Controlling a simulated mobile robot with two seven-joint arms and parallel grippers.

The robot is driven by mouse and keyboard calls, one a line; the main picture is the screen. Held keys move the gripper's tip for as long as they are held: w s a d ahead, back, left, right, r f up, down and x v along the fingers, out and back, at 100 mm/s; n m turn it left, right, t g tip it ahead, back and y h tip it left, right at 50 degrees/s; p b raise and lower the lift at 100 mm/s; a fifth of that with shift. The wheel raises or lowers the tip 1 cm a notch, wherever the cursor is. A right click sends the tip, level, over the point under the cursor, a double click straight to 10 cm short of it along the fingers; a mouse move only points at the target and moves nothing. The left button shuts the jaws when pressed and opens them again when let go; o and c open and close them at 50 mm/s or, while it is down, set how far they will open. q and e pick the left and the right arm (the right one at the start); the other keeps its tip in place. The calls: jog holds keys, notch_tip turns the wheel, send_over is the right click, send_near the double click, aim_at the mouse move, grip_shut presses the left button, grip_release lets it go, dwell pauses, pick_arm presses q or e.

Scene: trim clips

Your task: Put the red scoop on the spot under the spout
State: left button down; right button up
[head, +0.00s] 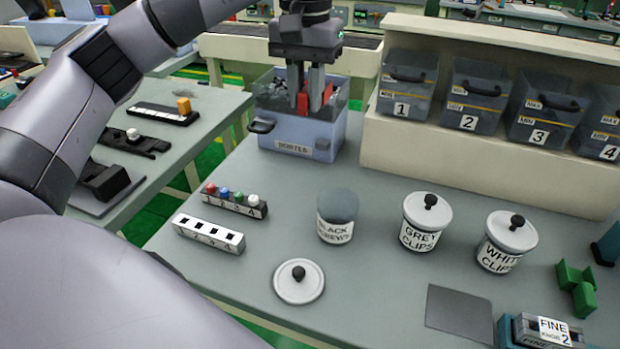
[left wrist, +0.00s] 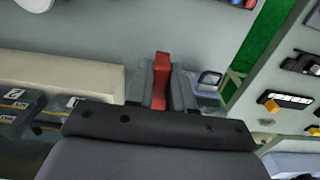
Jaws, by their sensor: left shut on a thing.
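My left gripper (head: 310,108) is over the blue bin (head: 297,148) at the back of the table, with its fingers down at the bin's opening. It is shut on the red scoop (head: 328,93), whose red part also shows between the fingers in the left wrist view (left wrist: 161,80). The fingers and bin hide much of the scoop. A dark grey square (head: 460,313) lies flat and bare on the table at the lower right. I cannot make out a spout. My right gripper is not in view.
A black-screws jar (head: 337,216) stands beside a loose lid (head: 299,282). Lidded grey-clips (head: 424,222) and white-clips (head: 507,243) jars stand to the right. Numbered bins line the raised shelf (head: 480,165).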

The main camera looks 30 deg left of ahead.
aim_at(307, 191)
pick_arm(q)
notch_tip(307, 191, down, 17)
jog(key=shift+f, duration=0.1)
dwell(0.3)
jog(key=shift+f, duration=0.25)
jog(key=c, duration=1)
grip_release()
jog(key=shift+r, duration=0.1)
notch_tip(307, 191, up, 12)
jog(key=shift+r, duration=0.15)
jog(key=shift+s, duration=0.1)
